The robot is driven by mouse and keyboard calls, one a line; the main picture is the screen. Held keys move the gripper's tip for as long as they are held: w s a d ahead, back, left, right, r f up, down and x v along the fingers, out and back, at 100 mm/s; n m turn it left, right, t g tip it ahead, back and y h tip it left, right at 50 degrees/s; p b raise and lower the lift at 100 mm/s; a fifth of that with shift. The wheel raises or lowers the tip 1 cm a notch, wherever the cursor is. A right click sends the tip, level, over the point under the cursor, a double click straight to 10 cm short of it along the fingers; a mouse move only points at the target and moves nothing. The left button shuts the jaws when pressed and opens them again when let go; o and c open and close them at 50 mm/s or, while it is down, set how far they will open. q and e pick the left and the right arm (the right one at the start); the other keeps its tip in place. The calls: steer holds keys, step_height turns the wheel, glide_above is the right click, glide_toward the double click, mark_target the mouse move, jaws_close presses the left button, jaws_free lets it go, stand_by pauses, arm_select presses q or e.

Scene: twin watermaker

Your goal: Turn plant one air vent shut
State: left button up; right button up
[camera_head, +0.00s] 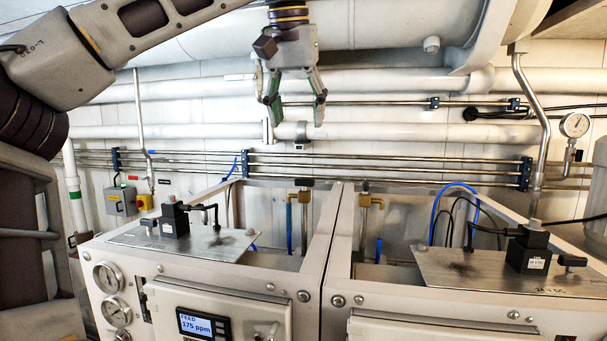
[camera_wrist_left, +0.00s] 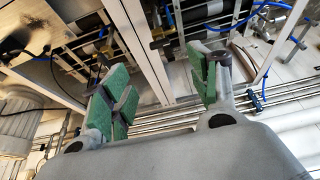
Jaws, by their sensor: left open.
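My left gripper (camera_head: 294,100) hangs fingers-down in the upper middle of the head view, open and empty, in front of the wall pipes. It is above and apart from the two plant cabinets. Its green-padded fingers also show spread in the left wrist view (camera_wrist_left: 160,85). Below it, a small brass valve with a dark handle (camera_head: 304,194) stands inside the left cabinet (camera_head: 210,262), and a similar brass valve (camera_head: 371,202) stands inside the right cabinet (camera_head: 425,300). I cannot read a label telling which is the plant one air vent. My right gripper is not in view.
Black block units with handles sit on the metal tops, left (camera_head: 174,219) and right (camera_head: 528,252). Raised cabinet frame edges flank the brass valves. Steel pipes (camera_head: 390,160) run along the wall behind. A gauge (camera_head: 575,125) is at far right.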

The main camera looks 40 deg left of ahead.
mark_target(304, 179)
arm_select(q)
steer(key=shift+f, duration=0.1)
steer(key=shift+p+x, duration=0.35)
steer(key=shift+x, duration=6.5)
steer(key=shift+w, duration=0.15)
steer(key=shift+c, duration=0.2)
steer(key=c, duration=1)
